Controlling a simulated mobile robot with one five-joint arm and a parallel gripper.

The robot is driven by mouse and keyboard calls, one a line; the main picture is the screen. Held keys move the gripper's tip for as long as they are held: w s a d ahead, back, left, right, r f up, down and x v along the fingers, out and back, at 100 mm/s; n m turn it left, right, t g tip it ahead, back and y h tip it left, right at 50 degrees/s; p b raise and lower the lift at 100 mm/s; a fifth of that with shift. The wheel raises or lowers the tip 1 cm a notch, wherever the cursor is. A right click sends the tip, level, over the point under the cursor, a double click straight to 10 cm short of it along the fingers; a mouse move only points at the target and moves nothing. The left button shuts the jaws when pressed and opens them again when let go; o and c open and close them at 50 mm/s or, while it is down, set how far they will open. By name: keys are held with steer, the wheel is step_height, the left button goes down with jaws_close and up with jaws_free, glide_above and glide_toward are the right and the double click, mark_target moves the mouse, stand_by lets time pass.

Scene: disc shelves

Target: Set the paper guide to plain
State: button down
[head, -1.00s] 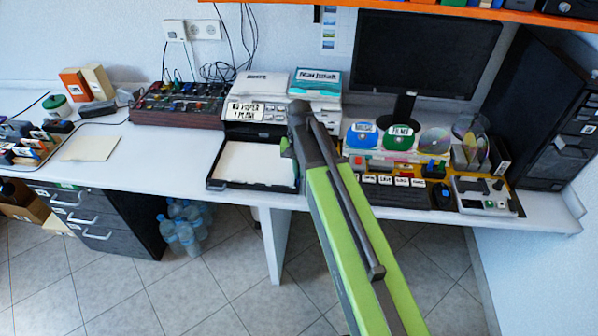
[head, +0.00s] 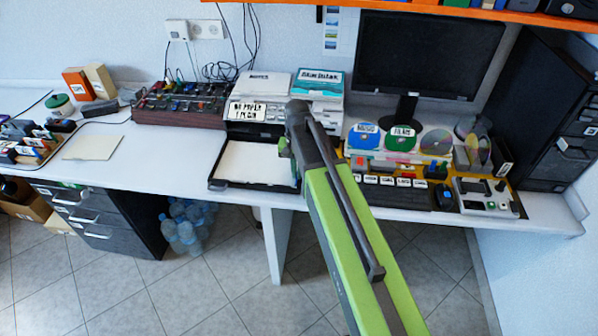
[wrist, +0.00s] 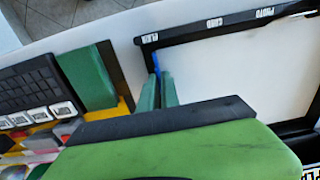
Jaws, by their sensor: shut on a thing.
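The printer's paper tray is a black frame (wrist: 185,34) with white paper inside. Three white labels run along one rim in the wrist view; I read PHOTO (wrist: 264,12) and CARD (wrist: 214,23), while the third (wrist: 151,38) is too small to read surely. The blue paper guide (wrist: 156,60) stands beside that third label, at the tray's corner. My gripper (wrist: 159,82) is shut on the guide, its green fingers hiding most of it. My gripper (head: 285,148) is at the tray's right side in the head view.
The printer (head: 262,112) stands behind the tray with a sign on it. To the right are a black keyboard (head: 395,193), upright discs (head: 400,137) and a grey control box (head: 487,197). The desk left of the tray (head: 165,160) is clear.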

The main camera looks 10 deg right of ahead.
steer(key=c, duration=1.6)
jaws_free()
step_height(320, 180, up, 17)
steer(key=p, duration=1.7)
steer(key=shift+r, duration=0.2)
steer(key=s+d+n, duration=0.1)
steer(key=s, duration=0.3)
steer(key=s+d+n, duration=0.1)
steer(key=s, duration=0.3)
steer(key=s+d+n, duration=0.1)
steer(key=s, duration=0.3)
steer(key=shift+d+n, duration=0.2)
steer(key=shift+n, duration=0.1)
